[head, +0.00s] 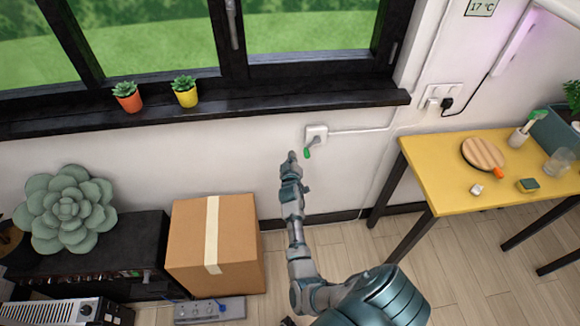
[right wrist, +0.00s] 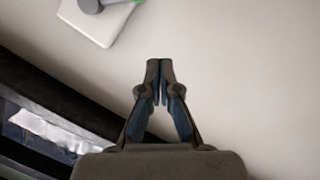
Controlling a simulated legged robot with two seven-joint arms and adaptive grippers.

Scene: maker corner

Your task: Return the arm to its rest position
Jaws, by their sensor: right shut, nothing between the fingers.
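My right arm reaches up the middle of the head view, toward the white wall below the window. My right gripper (head: 292,156) is shut and empty, just left of and below a white wall box (head: 316,133) with a grey lever that has a green tip (head: 307,153). In the right wrist view the gripper (right wrist: 158,64) has its fingertips together, with bare wall beyond them. The wall box (right wrist: 95,22) shows at the top left there, apart from the fingers. My left gripper is not in view.
A cardboard box (head: 237,238) stands on the floor left of my arm, beside a black shelf (head: 140,232) with a large succulent (head: 68,208). A yellow table (head: 437,179) stands at right. Two small potted plants sit on the dark windowsill (head: 230,110). Floor between box and table is clear.

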